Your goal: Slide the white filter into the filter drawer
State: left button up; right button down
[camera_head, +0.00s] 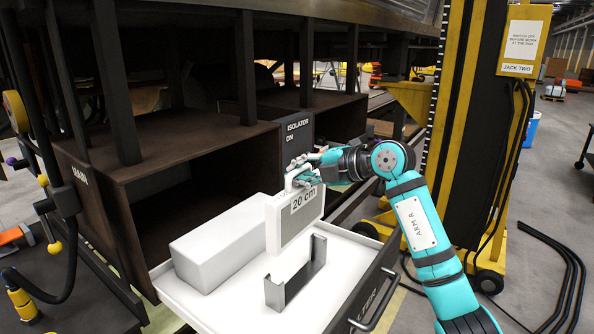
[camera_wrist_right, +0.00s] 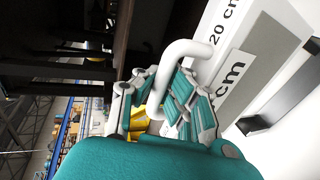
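The white filter (camera_head: 294,222) is a thin upright panel with a grey face and a "20 cm" label. My right gripper (camera_head: 302,173) is at its top, its fingers around the white handle (camera_wrist_right: 185,52), and appears shut on it. The filter hangs above the open filter drawer (camera_head: 352,258), a white tray with a dark front. A metal U-shaped holder (camera_head: 318,254) stands on the drawer floor, just below and right of the filter in the head view. The holder also shows in the wrist view (camera_wrist_right: 285,92). The filter's lower edge looks apart from the holder. My left gripper is not in view.
A white block (camera_head: 213,245) fills the drawer's left side. A dark cabinet (camera_head: 200,130) stands behind. A yellow and black jack column (camera_head: 480,130) with hanging cables rises at the right. The drawer floor right of the holder is clear.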

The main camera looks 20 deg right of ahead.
aim_at(304, 193)
jog(key=shift+w+r+p, duration=0.1)
jog(key=shift+p, duration=0.25)
jog(key=shift+a+f, duration=0.1)
jog(key=shift+f, duration=0.5)
jog(key=shift+f+b, duration=0.3)
jog(key=shift+b, duration=0.1)
notch_tip(304, 193, down, 3)
jog(key=shift+f+b, duration=0.2)
jog(key=shift+b, duration=0.75)
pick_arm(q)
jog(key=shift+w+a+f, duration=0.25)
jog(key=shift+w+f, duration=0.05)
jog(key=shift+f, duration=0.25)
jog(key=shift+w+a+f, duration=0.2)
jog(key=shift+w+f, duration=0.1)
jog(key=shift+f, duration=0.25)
pick_arm(e)
jog(key=shift+f, duration=0.4)
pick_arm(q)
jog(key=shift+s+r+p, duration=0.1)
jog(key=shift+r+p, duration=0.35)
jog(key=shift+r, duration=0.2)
